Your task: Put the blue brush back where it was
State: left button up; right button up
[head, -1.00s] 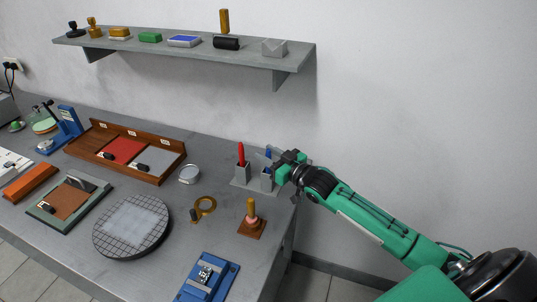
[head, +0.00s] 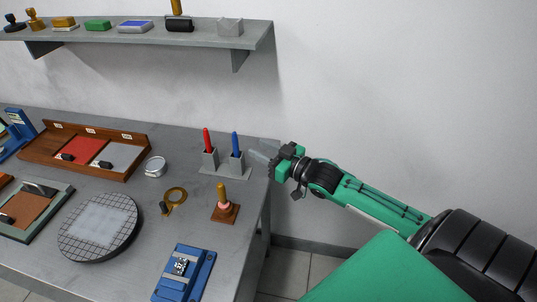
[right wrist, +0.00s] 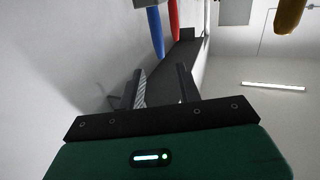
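The blue brush (head: 235,143) stands upright in the right cup of the grey two-cup holder (head: 222,173). The red brush (head: 207,140) stands in the left cup. In the right wrist view the blue brush (right wrist: 156,32) and the red brush (right wrist: 174,25) show at the top, beyond the fingers. My right gripper (head: 262,153) is just right of the holder, apart from the blue brush. Its fingers (right wrist: 160,88) are spread with nothing between them. My left gripper is in neither view.
A wooden-handled stamp on a brown base (head: 223,211) stands in front of the holder. A brass ring magnifier (head: 175,197), a round tin (head: 155,167) and a blue device (head: 184,274) are also on the table. The shelf (head: 150,38) hangs above. Free room lies right of the table.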

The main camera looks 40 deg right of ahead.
jog(key=shift+v, duration=0.95)
jog(key=shift+s, duration=0.1)
